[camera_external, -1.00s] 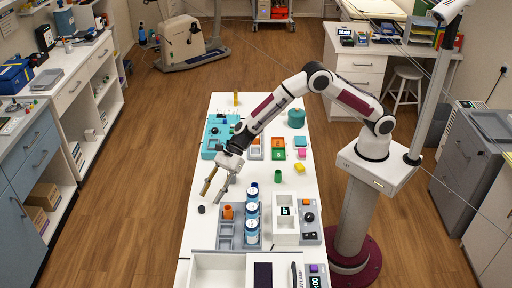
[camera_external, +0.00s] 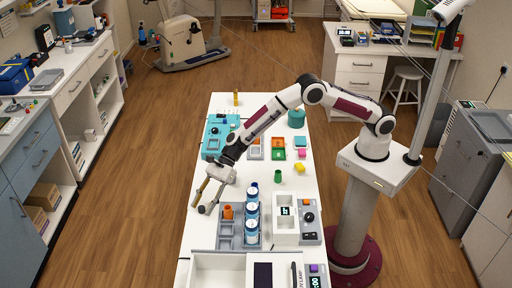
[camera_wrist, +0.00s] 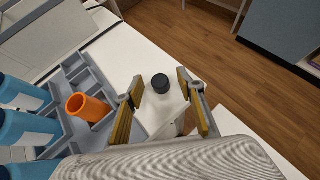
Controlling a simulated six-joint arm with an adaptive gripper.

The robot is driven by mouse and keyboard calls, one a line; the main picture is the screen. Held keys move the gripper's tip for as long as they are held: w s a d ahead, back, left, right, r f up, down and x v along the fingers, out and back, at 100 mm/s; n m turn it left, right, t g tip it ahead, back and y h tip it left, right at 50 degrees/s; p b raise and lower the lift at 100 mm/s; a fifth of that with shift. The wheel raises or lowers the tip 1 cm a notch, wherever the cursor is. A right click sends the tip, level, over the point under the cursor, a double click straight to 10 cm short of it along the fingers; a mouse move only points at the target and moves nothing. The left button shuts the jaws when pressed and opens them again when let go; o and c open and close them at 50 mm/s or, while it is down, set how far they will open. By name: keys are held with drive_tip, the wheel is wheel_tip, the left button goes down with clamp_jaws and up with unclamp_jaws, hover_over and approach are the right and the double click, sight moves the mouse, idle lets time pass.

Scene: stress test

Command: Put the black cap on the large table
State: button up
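The black cap (camera_external: 201,209) is a small dark cylinder standing on the large white table (camera_external: 198,235), near its left edge. It also shows in the wrist view (camera_wrist: 161,84), between and slightly beyond the fingertips. My gripper (camera_external: 203,206) points down with its two fingers spread, one on each side of the cap. In the wrist view my gripper (camera_wrist: 160,106) is open, with yellowish pads facing each other and a gap on both sides of the cap. Whether the fingertips touch the table cannot be told.
A grey divided tray (camera_external: 226,243) stands just right of the gripper, holding an orange cylinder (camera_external: 228,212) and blue-white bottles (camera_external: 251,208). A white bin (camera_external: 215,270) is at the near end. The table's left edge and the floor are close beside the cap.

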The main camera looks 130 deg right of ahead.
idle(0.4)
drive_tip(key=c, duration=0.8)
drive_tip(key=shift+c, duration=0.3)
wheel_tip(320, 180, up, 10)
idle(0.5)
